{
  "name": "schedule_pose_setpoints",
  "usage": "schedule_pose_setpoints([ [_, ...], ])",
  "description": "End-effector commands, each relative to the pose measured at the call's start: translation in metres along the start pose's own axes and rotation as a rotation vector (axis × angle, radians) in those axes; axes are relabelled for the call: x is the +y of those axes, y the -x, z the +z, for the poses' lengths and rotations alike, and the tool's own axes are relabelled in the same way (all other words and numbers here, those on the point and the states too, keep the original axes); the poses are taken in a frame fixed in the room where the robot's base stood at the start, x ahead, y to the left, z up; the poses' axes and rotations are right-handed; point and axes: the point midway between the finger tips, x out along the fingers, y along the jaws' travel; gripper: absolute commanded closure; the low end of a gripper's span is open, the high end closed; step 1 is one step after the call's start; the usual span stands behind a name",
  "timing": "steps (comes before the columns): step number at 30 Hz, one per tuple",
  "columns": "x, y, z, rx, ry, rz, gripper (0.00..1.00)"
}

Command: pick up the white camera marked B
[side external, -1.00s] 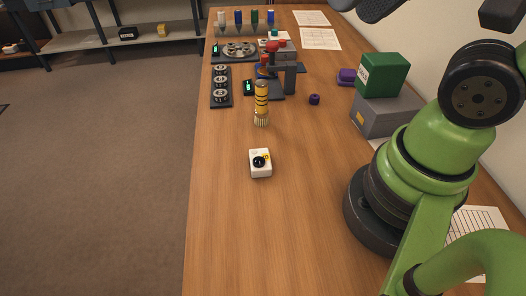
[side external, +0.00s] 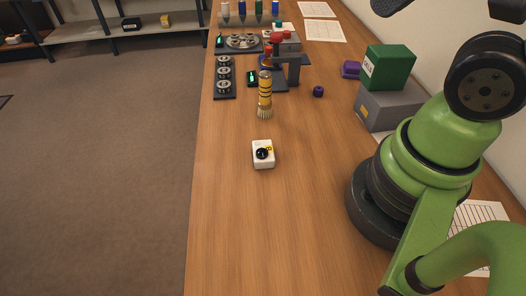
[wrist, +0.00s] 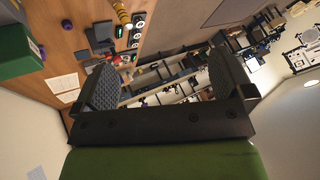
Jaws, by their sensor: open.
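A small white camera (side external: 263,154) with a black round lens and a yellow mark lies on the wooden table in the side external view, alone near the middle. I cannot read its letter. My gripper (wrist: 165,85) shows in the wrist view with its two dark padded jaws wide apart and nothing between them. It points away over the table toward the shelves and the far wall. The camera does not show clearly in the wrist view. The jaws are out of the side external view, so their distance from the camera cannot be told.
Further back are a black rack of round parts (side external: 224,76) and a dark press-like stand (side external: 293,68). A green box (side external: 389,67) sits on a grey box (side external: 388,106) at right. The table's front is clear.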

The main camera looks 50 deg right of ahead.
Motion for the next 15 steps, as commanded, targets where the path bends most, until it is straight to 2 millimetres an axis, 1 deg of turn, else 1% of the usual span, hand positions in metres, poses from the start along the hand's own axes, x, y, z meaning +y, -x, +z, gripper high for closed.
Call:
schedule_pose_setpoints([
  [5, 0.000, 0.000, 0.000, 0.000, 0.000, 0.000, 0.01],
  [8, 0.000, -0.004, -0.002, -0.015, 0.012, 0.008, 0.01],
  [11, -0.001, -0.015, -0.009, -0.059, 0.053, 0.032, 0.01],
  [14, -0.002, -0.038, -0.017, -0.132, 0.127, 0.068, 0.01],
  [15, -0.003, -0.049, -0.021, -0.166, 0.164, 0.084, 0.01],
])
